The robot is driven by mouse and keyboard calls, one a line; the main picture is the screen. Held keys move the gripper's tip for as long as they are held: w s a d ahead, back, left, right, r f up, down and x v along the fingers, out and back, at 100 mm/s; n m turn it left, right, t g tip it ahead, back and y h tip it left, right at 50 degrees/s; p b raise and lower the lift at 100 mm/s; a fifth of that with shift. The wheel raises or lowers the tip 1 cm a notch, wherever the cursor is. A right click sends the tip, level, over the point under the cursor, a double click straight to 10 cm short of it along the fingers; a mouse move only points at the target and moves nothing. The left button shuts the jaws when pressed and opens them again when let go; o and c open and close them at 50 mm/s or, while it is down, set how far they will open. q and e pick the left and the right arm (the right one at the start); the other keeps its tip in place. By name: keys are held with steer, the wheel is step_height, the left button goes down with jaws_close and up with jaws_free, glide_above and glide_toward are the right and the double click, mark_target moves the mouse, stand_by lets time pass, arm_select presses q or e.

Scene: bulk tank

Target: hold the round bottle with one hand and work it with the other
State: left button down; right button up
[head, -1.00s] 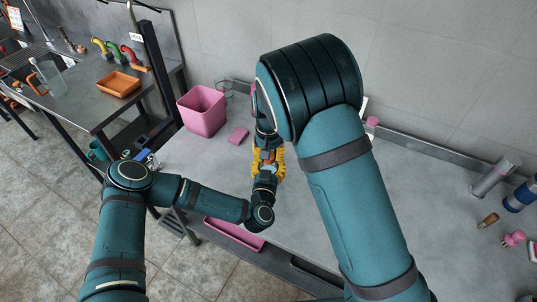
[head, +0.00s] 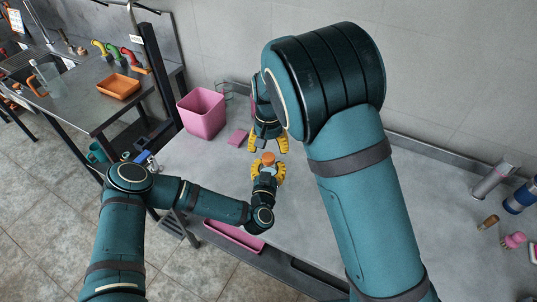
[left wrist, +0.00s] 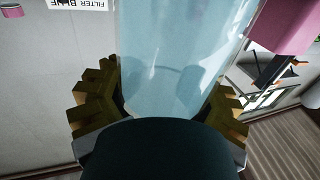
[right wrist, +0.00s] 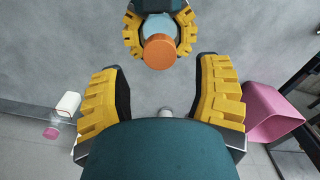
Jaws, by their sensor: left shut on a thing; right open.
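The round bottle is pale blue and translucent with an orange cap (head: 268,158) on its top. My left gripper (head: 268,173) is shut on it over the grey table. In the left wrist view the bottle (left wrist: 180,60) stands large between the yellow fingers, and its cap is out of frame. My right gripper (head: 268,144) is open and empty, apart from the bottle and just beyond it in the head view. In the right wrist view the cap (right wrist: 159,51) shows ahead of the open fingers, with the bottle body (right wrist: 162,25) partly hidden behind it.
A pink bin (head: 202,112) and a pink block (head: 238,137) are left of the grippers. A pink tray (head: 234,236) is at the table's front edge. A grey cylinder (head: 492,179) and several small things are far right. The middle right of the table (head: 440,190) looks clear.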

step_height(320, 180, up, 7)
steer(key=shift+r, duration=0.15)
arm_select(q)
steer(key=shift+c, duration=0.3)
jaws_free()
steer(key=v, duration=1.2)
